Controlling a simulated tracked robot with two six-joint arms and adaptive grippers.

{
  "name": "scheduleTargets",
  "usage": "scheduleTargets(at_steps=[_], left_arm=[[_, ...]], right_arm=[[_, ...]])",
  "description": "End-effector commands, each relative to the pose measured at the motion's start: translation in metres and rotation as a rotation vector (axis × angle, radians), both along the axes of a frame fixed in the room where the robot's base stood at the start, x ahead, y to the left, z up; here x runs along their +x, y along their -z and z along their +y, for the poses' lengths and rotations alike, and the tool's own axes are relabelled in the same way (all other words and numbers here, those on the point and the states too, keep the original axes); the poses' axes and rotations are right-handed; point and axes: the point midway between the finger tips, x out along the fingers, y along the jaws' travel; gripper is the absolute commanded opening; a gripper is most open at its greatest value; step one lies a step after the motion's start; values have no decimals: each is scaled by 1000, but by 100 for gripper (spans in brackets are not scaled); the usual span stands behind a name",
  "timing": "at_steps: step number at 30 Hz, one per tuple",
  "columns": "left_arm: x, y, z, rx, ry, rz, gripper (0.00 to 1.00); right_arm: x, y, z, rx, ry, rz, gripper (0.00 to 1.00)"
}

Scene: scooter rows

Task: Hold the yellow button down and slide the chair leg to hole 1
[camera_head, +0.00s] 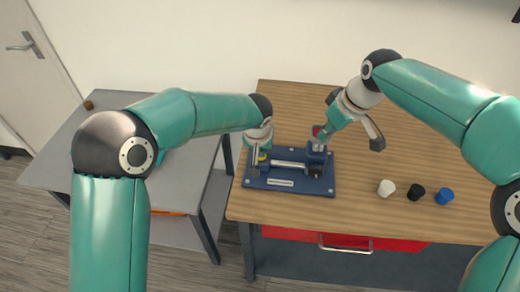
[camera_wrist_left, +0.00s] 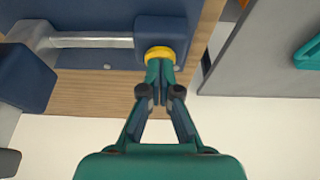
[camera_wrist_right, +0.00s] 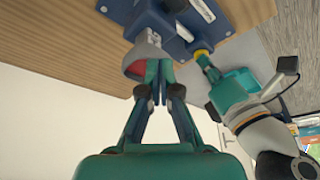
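A blue fixture plate (camera_head: 286,183) lies on the wooden table with a silver tube (camera_head: 288,164), which looks like the chair leg, lying along it. The yellow button (camera_wrist_left: 158,53) sits on a blue block at the plate's left end. My left gripper (camera_wrist_left: 159,64) is shut, its fingertips at the button and seemingly touching it; how far it is pressed I cannot tell. My right gripper (camera_wrist_right: 157,68) is shut at a red and grey part (camera_wrist_right: 138,62) by the blue upright block (camera_head: 317,150); contact is unclear. Hole numbers are not readable.
White (camera_head: 386,188), black (camera_head: 416,193) and blue (camera_head: 445,197) caps stand right of the fixture on the wooden table (camera_head: 350,215). A grey side table (camera_head: 60,160) stands to the left across a gap. A red drawer (camera_head: 345,241) is under the front edge.

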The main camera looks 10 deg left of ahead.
Motion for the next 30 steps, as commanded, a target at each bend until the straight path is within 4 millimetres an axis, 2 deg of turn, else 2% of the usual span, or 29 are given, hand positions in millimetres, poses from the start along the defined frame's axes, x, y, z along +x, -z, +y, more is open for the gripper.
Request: scheduleTargets(at_steps=[30], left_arm=[[0, 1, 0, 0, 0, 2, 0]], right_arm=[[0, 8, 0, 0, 0, 1, 0]])
